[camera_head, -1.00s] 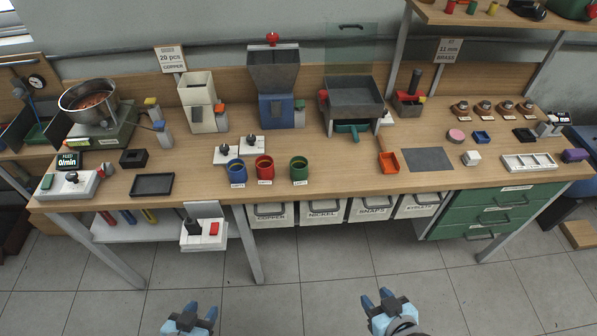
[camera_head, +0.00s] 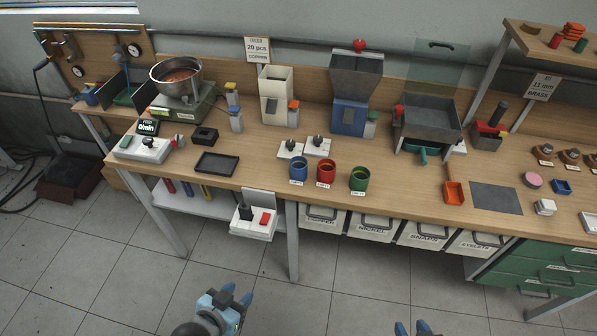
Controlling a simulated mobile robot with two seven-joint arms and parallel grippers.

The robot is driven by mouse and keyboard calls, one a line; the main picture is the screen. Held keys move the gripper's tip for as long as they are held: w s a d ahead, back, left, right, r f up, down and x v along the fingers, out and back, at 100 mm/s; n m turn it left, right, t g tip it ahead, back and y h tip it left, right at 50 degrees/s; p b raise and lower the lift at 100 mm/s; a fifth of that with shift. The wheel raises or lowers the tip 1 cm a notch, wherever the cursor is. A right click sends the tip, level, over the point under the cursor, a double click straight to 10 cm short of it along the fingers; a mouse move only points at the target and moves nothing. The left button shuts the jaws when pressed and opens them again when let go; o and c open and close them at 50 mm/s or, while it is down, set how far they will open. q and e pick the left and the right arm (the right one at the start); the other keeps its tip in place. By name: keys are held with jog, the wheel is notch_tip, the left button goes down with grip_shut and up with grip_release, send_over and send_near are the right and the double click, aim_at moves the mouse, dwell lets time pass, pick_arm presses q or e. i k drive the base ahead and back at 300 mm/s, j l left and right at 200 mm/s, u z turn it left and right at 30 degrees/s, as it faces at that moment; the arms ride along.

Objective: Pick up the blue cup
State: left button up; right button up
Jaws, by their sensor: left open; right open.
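The blue cup (camera_head: 299,172) stands upright near the front edge of the wooden workbench (camera_head: 260,184). It is the leftmost of a row with a red cup (camera_head: 326,173) and a green cup (camera_head: 359,179). My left gripper (camera_head: 238,294) is open and empty, low over the floor in front of the bench, below and to the left of the blue cup. My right gripper (camera_head: 413,327) is at the bottom edge, partly cut off, open and apart from the cups.
White plates with black knobs (camera_head: 317,146) lie just behind the blue and red cups. A black tray (camera_head: 216,163) lies to the left. A blue hopper machine (camera_head: 352,90) stands behind. White bins (camera_head: 376,226) hang below the bench edge. The floor in front is clear.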

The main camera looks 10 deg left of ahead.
aim_at(298, 165)
jog(key=i+j, duration=0.1)
jog(key=j, duration=0.3)
jog(key=i+j, duration=0.1)
jog(key=j, duration=0.35)
jog(key=i+j+z, duration=0.1)
jog(key=j, duration=0.3)
jog(key=i+j, duration=0.1)
jog(key=j, duration=0.35)
